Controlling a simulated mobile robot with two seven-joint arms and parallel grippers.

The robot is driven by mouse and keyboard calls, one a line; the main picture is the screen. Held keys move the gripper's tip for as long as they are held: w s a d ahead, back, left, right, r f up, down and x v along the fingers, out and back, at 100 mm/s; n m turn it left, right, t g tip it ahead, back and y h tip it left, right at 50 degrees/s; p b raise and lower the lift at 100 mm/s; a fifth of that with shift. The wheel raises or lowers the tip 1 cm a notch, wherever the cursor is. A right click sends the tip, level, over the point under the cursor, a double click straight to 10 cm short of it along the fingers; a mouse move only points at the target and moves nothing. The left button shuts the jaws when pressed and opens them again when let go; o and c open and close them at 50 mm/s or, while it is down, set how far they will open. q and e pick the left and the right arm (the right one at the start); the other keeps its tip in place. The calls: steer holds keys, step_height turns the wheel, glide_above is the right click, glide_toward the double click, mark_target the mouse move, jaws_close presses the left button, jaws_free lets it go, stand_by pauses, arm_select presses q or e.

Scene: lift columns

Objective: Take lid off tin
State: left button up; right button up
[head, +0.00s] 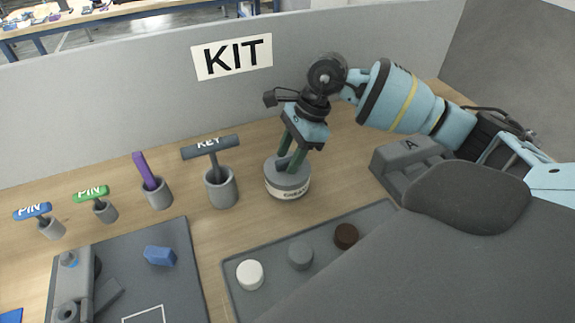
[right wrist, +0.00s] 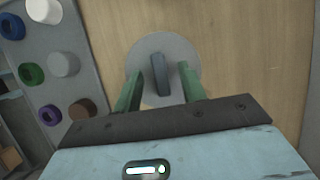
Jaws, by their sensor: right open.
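The round grey tin (head: 288,188) stands upright on the wooden bench, with a pale label on its side. Its grey lid (right wrist: 150,62) is on top and has a dark raised bar handle (right wrist: 160,75) across its middle. My right gripper (head: 291,163) is above the tin, pointing down. In the right wrist view, its two green fingers (right wrist: 161,84) are open, one on each side of the handle, with gaps visible. Whether the fingertips touch the lid is hard to tell. My left gripper is not in view.
Left of the tin stand a grey cup with a KEY tool (head: 221,187) and several smaller holders. A grey tray (head: 228,278) with round pieces lies in front. A partition marked KIT (head: 130,95) stands behind.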

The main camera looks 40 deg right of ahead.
mark_target(281, 162)
steer(key=shift+c, duration=0.4)
jaws_close()
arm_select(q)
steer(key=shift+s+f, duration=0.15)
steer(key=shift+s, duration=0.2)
arm_select(e)
steer(key=shift+r, duration=0.15)
